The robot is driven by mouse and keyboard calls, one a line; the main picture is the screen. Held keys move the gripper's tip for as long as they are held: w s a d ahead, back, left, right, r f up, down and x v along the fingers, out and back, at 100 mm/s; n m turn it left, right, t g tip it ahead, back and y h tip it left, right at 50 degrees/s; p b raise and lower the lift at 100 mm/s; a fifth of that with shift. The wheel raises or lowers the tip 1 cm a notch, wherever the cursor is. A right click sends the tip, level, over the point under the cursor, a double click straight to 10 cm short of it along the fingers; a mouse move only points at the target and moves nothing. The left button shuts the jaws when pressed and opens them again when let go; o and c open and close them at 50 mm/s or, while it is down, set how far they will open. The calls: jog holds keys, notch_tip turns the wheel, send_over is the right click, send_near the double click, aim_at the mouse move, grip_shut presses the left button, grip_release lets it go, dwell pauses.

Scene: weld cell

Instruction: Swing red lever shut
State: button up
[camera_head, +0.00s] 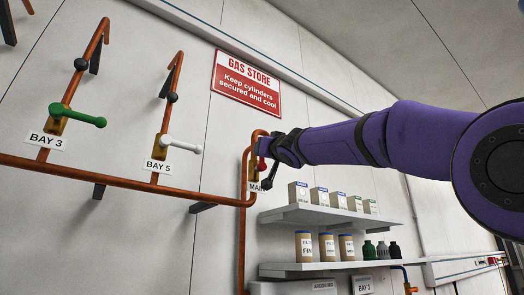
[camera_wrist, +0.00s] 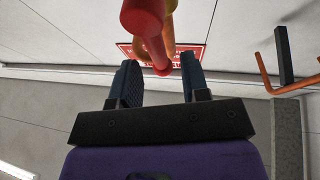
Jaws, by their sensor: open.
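The red lever (camera_head: 262,164) is on the valve above the partly hidden MAIN label (camera_head: 256,188), on the vertical copper pipe. Only a small red piece of it shows in the head view. In the wrist view the red lever (camera_wrist: 146,22) runs from the top edge down to a red end in line with the gap between my fingers. My gripper (camera_head: 268,163) is at the valve and covers much of it. In the wrist view my gripper (camera_wrist: 160,68) is open, one finger on each side of the gap. I cannot tell whether a finger touches the lever.
The BAY 3 valve has a green lever (camera_head: 85,117) and the BAY 5 valve a white lever (camera_head: 181,144), both left of my gripper. A copper pipe (camera_head: 110,181) runs along the wall. Shelves (camera_head: 320,214) with boxes and cans stand below my arm. A red sign (camera_head: 247,82) hangs above.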

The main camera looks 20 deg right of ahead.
aim_at(262, 162)
jog(key=shift+x, duration=1.7)
grip_shut()
